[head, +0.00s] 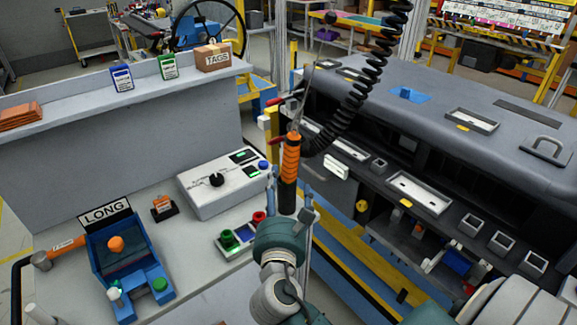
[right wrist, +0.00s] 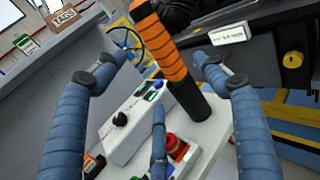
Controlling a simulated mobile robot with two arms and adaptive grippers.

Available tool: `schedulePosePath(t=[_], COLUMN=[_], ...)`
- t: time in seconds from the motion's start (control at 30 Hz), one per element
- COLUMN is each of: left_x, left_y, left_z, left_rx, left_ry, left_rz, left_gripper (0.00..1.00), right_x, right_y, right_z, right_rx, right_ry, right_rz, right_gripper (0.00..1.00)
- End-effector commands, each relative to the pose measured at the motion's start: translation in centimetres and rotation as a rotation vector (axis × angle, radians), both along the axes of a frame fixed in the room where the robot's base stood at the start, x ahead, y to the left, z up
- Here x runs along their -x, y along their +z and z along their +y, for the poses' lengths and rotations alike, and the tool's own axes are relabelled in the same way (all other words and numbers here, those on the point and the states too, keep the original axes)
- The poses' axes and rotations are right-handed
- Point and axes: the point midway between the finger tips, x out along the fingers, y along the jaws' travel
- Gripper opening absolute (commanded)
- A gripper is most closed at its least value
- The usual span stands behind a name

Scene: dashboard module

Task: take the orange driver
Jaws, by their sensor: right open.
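My right gripper (head: 289,186) is open just below and around the line of the driver's black end. In the right wrist view the driver (right wrist: 163,45) shows tilted between the spread blue fingers of the right gripper (right wrist: 160,62), with a gap on both sides. I cannot tell how deep it is between them. My left gripper is not in view.
A grey control box (head: 222,184) and a small button box (head: 238,236) stand on the bench below. A blue fixture (head: 128,262) by a LONG sign is at the left. The dark dashboard module (head: 470,130) lies close at the right.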

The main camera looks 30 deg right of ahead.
Motion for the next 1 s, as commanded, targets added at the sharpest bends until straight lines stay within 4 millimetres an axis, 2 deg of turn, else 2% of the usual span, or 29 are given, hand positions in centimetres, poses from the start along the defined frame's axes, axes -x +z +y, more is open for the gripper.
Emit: schedulePosePath(t=[0.23,0.47,0.73,1.0], left_x=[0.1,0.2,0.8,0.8], left_y=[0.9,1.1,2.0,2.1], left_z=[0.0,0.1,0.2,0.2], left_rx=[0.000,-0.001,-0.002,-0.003], left_ry=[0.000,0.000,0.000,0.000], left_rz=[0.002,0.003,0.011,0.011], left_gripper=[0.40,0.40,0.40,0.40], right_x=[-3.1,-4.7,-7.8,-8.6], right_y=[0.4,0.1,-0.6,-0.8], right_z=[-2.2,-3.3,-5.5,-6.1], right_rx=[0.017,0.012,0.012,0.009], right_ry=[-0.002,0.000,0.000,0.002], right_rz=[0.002,0.002,0.001,0.003], right_gripper=[0.71,0.71,0.71,0.71])
